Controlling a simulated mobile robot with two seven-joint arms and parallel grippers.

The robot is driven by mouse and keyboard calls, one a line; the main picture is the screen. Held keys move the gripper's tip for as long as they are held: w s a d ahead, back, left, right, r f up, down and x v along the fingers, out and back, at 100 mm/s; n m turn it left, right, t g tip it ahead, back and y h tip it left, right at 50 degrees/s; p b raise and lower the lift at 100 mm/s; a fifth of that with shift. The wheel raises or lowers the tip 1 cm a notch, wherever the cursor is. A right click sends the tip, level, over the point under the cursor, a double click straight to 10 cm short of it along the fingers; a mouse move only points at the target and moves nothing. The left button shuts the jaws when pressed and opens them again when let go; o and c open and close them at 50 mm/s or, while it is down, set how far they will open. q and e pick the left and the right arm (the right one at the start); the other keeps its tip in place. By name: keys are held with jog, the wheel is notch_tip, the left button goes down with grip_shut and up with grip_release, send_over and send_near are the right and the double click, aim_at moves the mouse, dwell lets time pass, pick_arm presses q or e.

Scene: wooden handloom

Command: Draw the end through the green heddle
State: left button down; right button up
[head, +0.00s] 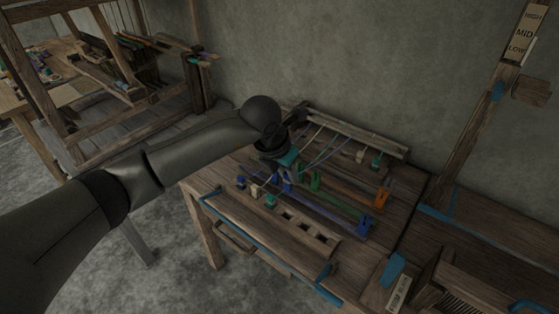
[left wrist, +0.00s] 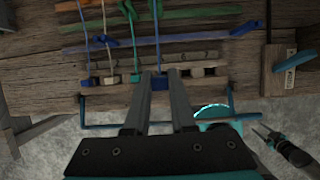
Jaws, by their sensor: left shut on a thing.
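My left gripper (head: 287,172) is over the workbench. In the left wrist view, its fingers (left wrist: 160,90) are shut on a small blue block (left wrist: 160,82) at the end of a blue thread (left wrist: 157,40). The thread runs up the picture, across the long blue bar (left wrist: 100,45) and the green bar (left wrist: 190,14). The green heddle part (head: 315,180) stands beyond my gripper in the head view. Whether the thread passes through it or over it, I cannot tell. What looks like my right gripper (left wrist: 264,132) is at lower right in the wrist view; its fingers are too small to read.
Left of the held block are a teal block (left wrist: 135,77), a beige block (left wrist: 110,80) and another blue block (left wrist: 85,82), each on a thread. A slotted wooden strip (head: 300,221) lies in front. A wooden post (head: 470,130) rises at far right.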

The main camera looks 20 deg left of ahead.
pick_arm(q)
jog(key=b, duration=0.6)
send_over(290, 212)
jog(key=s, duration=0.1)
jog(key=f, duration=0.8)
jog(key=shift+s+a+f, duration=0.15)
jog(key=shift+a, duration=0.1)
jog(key=shift+f, duration=0.1)
jog(key=shift+f+b, duration=1.4)
jog(key=shift+f, duration=0.35)
jog(key=c, duration=0.7)
grip_release()
